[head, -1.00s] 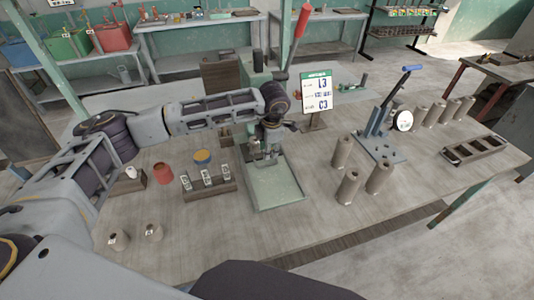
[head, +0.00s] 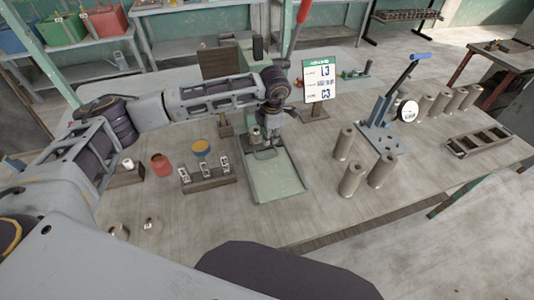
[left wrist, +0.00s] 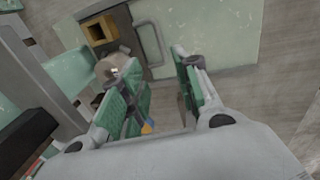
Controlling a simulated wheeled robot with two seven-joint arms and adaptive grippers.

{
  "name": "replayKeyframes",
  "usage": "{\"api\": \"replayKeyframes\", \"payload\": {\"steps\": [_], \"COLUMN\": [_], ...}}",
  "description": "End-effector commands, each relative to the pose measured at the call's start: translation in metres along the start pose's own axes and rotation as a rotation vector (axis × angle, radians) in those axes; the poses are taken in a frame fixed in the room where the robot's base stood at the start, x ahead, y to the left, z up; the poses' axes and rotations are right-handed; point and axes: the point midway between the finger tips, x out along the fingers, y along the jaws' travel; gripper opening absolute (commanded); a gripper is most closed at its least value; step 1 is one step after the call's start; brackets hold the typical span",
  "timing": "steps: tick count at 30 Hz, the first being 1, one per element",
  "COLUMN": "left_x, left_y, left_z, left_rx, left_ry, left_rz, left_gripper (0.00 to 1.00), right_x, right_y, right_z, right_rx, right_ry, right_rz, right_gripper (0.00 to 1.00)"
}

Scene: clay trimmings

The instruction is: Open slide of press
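The press stands in the middle of the table, with a red-tipped lever (head: 301,20) and a pale green tray (head: 280,182) in front. My left gripper (head: 267,143) is over the back of the tray, partly hiding the press body. In the left wrist view the slide shows as a dark plate with a metal loop handle (left wrist: 150,43). A square brass-coloured block (left wrist: 100,30) is beside it. My left gripper's green-padded fingers (left wrist: 160,68) are apart, with the handle just beyond their tips. Nothing is between them. My right gripper is not in view.
A sign (head: 319,80) stands behind right of the press. A blue-handled lever tool (head: 384,125) and several clay cylinders (head: 351,178) are to the right.

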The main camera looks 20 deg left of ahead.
Motion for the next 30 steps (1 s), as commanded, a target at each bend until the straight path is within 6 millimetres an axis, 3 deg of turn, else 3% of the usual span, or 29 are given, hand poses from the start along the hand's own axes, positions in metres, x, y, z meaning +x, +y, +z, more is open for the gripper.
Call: {"api": "replayKeyframes", "payload": {"steps": [30], "left_x": [0.120], "left_y": [-0.001], "left_z": [0.000], "left_rx": [0.000], "left_ry": [0.001], "left_rz": [-0.002], "left_gripper": [0.32], "right_x": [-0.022], "right_y": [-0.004], "right_z": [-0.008], "right_rx": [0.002], "right_ry": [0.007], "right_rz": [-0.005], "right_gripper": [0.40]}}
